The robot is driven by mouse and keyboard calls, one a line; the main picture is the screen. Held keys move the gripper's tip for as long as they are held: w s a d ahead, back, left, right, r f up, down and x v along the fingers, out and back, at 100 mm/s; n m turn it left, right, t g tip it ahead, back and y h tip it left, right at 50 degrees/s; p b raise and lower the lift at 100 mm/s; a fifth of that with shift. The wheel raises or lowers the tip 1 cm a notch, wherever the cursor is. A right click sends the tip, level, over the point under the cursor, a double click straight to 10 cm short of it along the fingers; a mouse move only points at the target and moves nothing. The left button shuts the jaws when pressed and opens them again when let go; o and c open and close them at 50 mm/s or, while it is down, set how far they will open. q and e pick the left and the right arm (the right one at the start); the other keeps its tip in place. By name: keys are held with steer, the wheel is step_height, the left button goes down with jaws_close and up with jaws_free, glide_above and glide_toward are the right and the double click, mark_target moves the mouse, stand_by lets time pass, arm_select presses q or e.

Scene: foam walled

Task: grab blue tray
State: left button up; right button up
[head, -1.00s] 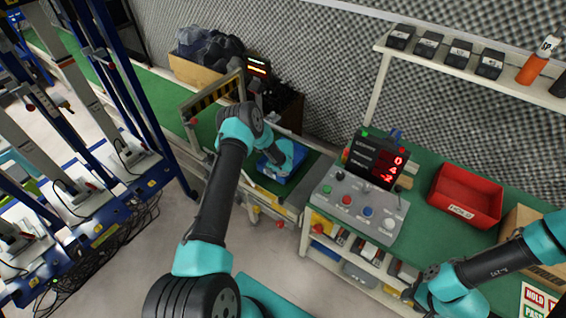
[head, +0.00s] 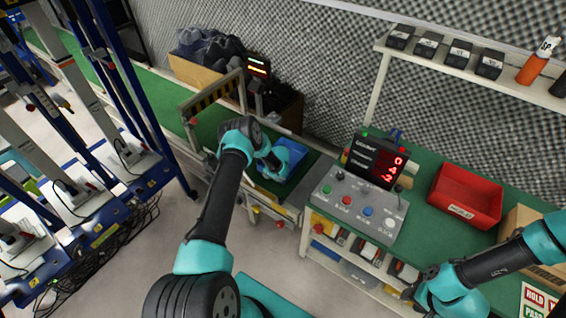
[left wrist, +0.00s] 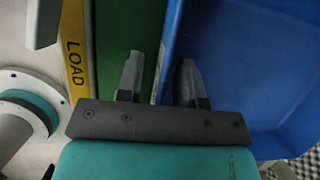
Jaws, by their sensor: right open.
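The blue tray (head: 292,153) lies on the green conveyor at the centre of the head view. My left gripper is at the tray's near left side in the head view, its fingers mostly hidden by the wrist. In the left wrist view my left gripper (left wrist: 160,72) has its fingers apart, one over the green belt and one over the inside of the blue tray (left wrist: 245,70). The tray's side wall runs between them, with no clear grip on it. My right gripper (head: 418,290) is open and empty at the lower right, in front of the workbench; its fingertips are hard to make out.
A grey control box (head: 358,203) with buttons and a display stands right of the conveyor. A red bin (head: 466,194) sits on the green bench. A striped gate frame (head: 212,100) spans the conveyor left of the tray. Blue racks (head: 110,90) stand far left.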

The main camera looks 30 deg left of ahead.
stand_by(0.3)
arm_select(q)
jaws_close()
steer(key=shift+r, duration=0.1)
